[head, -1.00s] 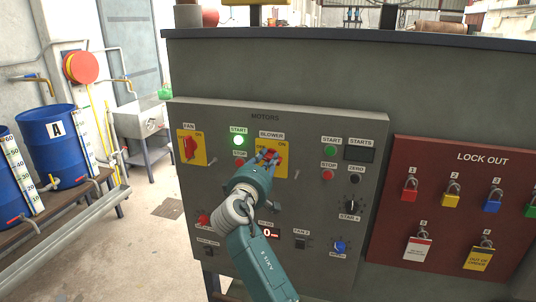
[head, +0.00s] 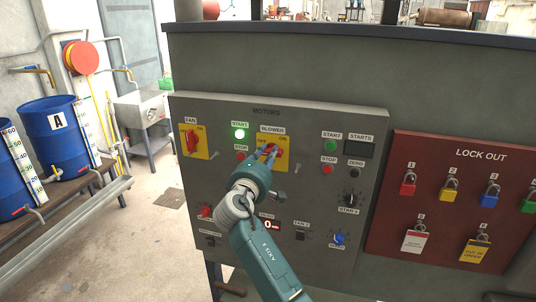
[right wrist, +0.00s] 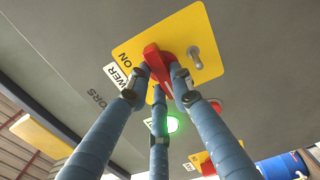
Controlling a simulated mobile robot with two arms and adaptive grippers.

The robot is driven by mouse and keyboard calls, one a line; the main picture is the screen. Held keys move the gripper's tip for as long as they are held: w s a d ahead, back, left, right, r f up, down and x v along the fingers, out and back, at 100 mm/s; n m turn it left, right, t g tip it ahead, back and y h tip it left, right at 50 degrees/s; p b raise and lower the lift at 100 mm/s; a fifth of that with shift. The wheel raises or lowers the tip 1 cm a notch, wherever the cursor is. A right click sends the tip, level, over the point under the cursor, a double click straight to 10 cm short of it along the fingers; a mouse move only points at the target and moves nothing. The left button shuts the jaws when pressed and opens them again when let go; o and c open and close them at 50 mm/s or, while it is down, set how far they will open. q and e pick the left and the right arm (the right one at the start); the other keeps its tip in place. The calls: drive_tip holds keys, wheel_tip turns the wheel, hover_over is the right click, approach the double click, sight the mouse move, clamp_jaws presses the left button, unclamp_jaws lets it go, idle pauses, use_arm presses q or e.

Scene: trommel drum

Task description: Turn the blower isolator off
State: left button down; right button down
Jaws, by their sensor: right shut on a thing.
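The blower isolator is a red rotary handle (right wrist: 158,66) on a yellow plate (head: 282,144) marked OFF at left and ON at right, under the BLOWER label. My right gripper (head: 269,150) is on the handle and covers much of it in the head view. In the right wrist view, its blue-grey fingers (right wrist: 163,80) are closed around the handle, and ON shows on the plate beside them. The handle's exact angle is hard to tell. The green START lamp (head: 239,134) left of the isolator is lit. My left gripper is out of view.
The fan isolator (head: 192,142) is left of the blower on the same grey panel. Buttons and knobs lie below and right. A red lock-out board (head: 385,222) with padlocks is at right. Blue drums (head: 55,130) stand at left.

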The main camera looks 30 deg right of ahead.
drive_tip(key=c, duration=1.5)
unclamp_jaws()
drive_tip(key=shift+f, duration=0.1)
drive_tip(key=shift+a, duration=0.1)
drive_tip(key=v, duration=0.8)
